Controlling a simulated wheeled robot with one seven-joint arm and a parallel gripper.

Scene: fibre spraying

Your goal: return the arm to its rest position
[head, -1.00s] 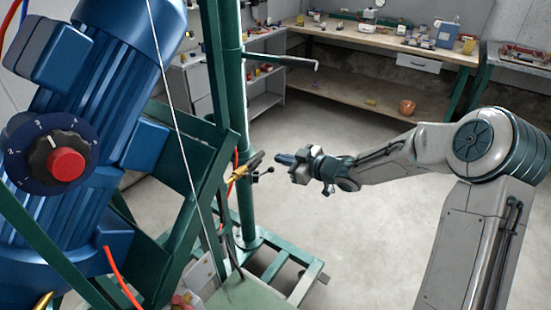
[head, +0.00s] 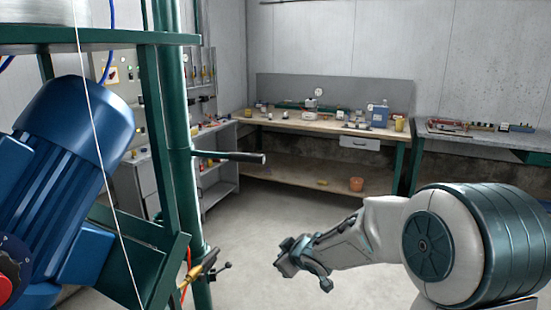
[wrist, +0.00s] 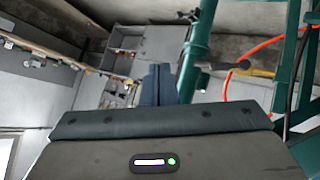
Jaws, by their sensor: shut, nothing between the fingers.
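My arm reaches in from the right in the head view, its large round joint at the right edge. My gripper (head: 284,265) is at the end of it, in free air over the concrete floor, right of the green post. In the wrist view my gripper's fingers (wrist: 157,84) are together with nothing between them. A brass valve with a black handle (head: 203,266) is on the green frame left of my gripper, apart from it. It also shows in the wrist view (wrist: 250,69).
A blue motor (head: 75,160) and a green frame with a post (head: 181,130) fill the left. A bar (head: 235,157) sticks out from the post. A workbench (head: 310,127) with small items stands at the back. The floor around my gripper is clear.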

